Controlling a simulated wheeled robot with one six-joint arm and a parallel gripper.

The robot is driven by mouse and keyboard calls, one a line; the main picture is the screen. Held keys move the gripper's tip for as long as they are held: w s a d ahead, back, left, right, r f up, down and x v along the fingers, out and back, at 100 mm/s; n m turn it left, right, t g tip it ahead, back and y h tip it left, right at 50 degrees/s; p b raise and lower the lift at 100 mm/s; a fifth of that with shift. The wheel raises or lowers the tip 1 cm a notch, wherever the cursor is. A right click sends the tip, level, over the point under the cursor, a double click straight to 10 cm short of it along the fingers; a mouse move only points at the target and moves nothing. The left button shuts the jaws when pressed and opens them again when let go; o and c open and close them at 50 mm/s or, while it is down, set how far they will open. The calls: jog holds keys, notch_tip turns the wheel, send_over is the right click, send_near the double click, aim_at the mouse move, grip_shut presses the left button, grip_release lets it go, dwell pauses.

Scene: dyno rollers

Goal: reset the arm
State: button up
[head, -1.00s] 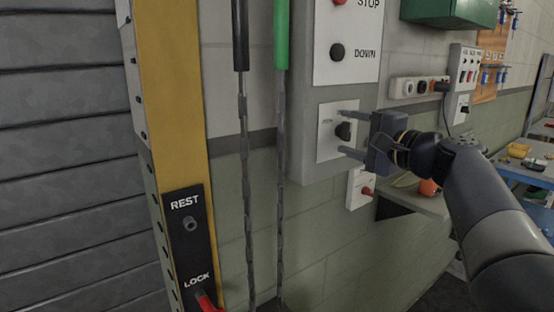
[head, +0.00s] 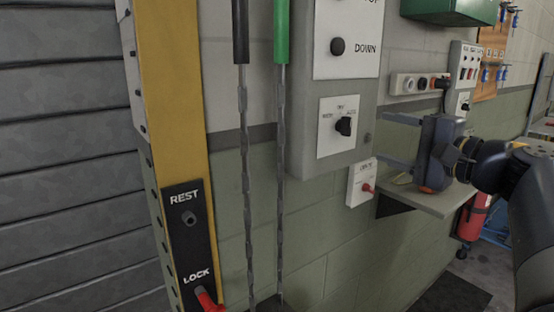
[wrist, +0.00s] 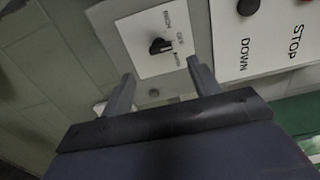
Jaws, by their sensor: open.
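My gripper (head: 402,142) is open and empty, at the right of the grey control box in the head view. Its two fingers point left toward the box's lower right edge, apart from the black rotary knob (head: 343,126). In the wrist view the open fingers of my gripper (wrist: 160,85) show below the knob (wrist: 160,46) on its white plate, with nothing between them. My arm reaches in from the right side of the head view.
The control box (head: 302,150) carries a DOWN button (head: 337,46). A small white switch box (head: 361,184) with a red knob and a shelf (head: 430,200) are below my gripper. Chains hang left of the box. A yellow post (head: 178,120) and a shutter (head: 65,160) stand further left.

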aim_at(351, 125)
jog(key=p+x, duration=0.1)
jog(key=x, duration=0.8)
jog(key=shift+w+a+r, duration=0.15)
jog(key=shift+w+r, duration=0.05)
jog(key=shift+w, duration=0.05)
jog(key=shift+s+r+m+p, duration=0.1)
jog(key=shift+m+p, duration=0.6)
jog(key=shift+p, duration=0.5)
jog(key=m+p, duration=0.3)
jog(key=p, duration=0.3)
jog(key=shift+m, duration=0.4)
jog(key=m+p, duration=0.4)
jog(key=p, duration=0.4)
jog(key=shift+m, duration=0.3)
jog(key=shift+s+d+f, duration=0.1)
jog(key=shift+d+f, duration=0.1)
jog(key=shift+d, duration=0.15)
jog(key=b+v, duration=0.2)
jog(key=v, duration=0.8)
jog(key=shift+s+f, duration=0.1)
jog(key=shift+s, duration=0.05)
